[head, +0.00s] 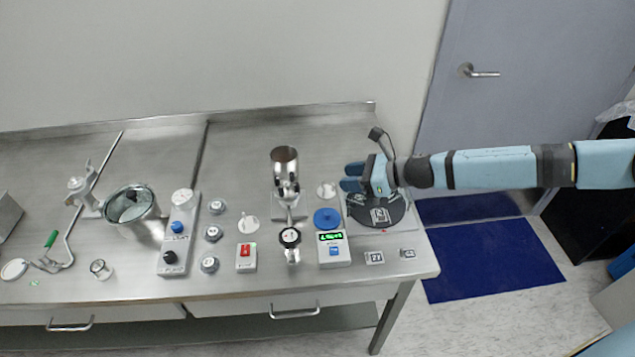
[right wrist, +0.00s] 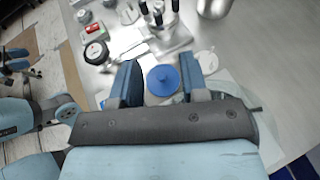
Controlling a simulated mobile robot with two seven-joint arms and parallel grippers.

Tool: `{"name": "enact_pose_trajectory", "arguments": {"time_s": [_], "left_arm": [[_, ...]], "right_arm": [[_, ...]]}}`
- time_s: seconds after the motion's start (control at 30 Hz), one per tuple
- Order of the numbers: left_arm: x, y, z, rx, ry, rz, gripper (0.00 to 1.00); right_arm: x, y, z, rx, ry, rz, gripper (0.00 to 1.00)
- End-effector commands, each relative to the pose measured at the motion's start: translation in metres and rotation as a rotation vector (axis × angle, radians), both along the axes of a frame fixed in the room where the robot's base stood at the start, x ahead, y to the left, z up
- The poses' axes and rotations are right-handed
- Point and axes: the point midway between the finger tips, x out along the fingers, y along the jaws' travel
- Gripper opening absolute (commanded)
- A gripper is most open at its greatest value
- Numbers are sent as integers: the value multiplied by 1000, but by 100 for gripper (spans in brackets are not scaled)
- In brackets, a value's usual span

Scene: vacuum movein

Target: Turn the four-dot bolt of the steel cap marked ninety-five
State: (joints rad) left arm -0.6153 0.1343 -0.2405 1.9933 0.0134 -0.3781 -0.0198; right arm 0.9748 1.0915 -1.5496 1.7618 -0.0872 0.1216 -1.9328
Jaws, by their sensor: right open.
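No cap marking ninety-five is readable in either view. Three small steel caps stand in a column in the head view: an upper one (head: 216,206), a middle one (head: 213,233) and a lower one (head: 209,264). Their dots are too small to read. My right gripper (head: 351,177) is open, well to the right of these caps, near a round black plate (head: 367,214). In the right wrist view its open fingers (right wrist: 160,84) frame a blue disc (right wrist: 163,80) lying beyond them, not gripped. Blue parts at that view's left edge may be my left arm; its jaws are unclear.
The back middle of the bench is clear.

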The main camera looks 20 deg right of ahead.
Motion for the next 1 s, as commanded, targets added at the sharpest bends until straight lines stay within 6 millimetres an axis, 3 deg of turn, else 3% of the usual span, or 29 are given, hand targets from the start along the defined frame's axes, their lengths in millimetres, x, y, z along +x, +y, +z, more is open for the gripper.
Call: {"name": "enact_pose_trajectory", "arguments": {"time_s": [0.27,0.7,1.0], "left_arm": [[2,4,2,6,-7,1,43],[1,6,6,12,-1,2,43],[1,4,8,9,0,0,43]], "right_arm": [[2,10,-4,9,2,29,41],[53,74,-37,8,4,27,41],[72,98,-51,7,3,24,41]]}}
